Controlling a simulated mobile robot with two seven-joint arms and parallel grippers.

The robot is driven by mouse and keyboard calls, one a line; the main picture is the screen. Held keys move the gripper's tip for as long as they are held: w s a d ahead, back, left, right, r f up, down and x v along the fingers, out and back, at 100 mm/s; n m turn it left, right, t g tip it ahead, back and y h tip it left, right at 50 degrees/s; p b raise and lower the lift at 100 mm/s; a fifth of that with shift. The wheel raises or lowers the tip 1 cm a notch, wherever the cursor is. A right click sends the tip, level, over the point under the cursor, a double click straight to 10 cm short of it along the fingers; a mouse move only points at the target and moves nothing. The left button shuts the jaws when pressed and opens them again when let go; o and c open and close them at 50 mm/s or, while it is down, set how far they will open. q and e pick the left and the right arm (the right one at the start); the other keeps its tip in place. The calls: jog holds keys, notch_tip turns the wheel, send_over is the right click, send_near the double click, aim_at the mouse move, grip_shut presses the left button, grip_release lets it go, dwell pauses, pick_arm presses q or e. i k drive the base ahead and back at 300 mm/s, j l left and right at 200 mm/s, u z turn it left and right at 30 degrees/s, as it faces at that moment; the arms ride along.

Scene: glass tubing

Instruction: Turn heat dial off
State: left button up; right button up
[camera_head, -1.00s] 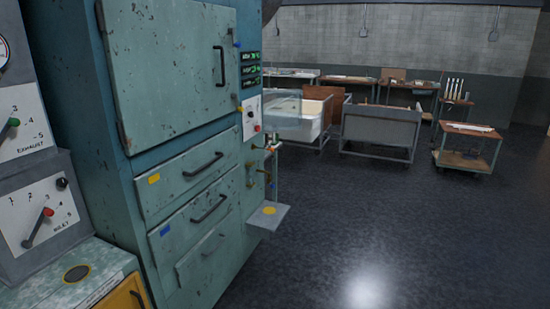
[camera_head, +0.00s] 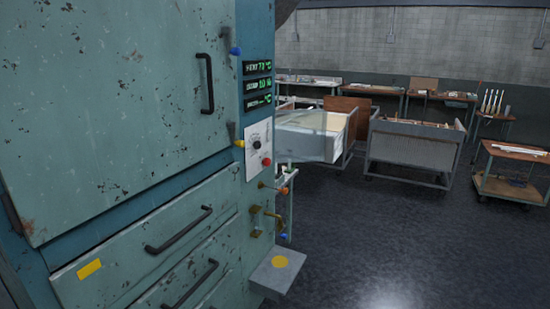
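A small white control panel (camera_head: 259,150) is on the narrow front face of the teal cabinet (camera_head: 110,110). It carries a black dial (camera_head: 255,144) and a red button or knob (camera_head: 266,162) below it. The panel's lettering is too small to read, so I cannot tell for sure that this is the heat dial or how it is set. Neither of my grippers shows in the head view.
Green digital displays (camera_head: 257,82) sit above the panel. Brass valves (camera_head: 257,225) and a shelf with a yellow spot (camera_head: 280,263) jut out below it. A grey bin cart (camera_head: 415,150) and a small trolley (camera_head: 511,172) stand beyond. The dark floor (camera_head: 400,250) at right is clear.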

aim_at(257, 144)
jog(key=i+l+u, duration=0.1)
jog(key=i+u, duration=0.25)
jog(key=i+l+u, duration=0.5)
jog(key=i+u, duration=0.15)
jog(key=i, duration=0.15)
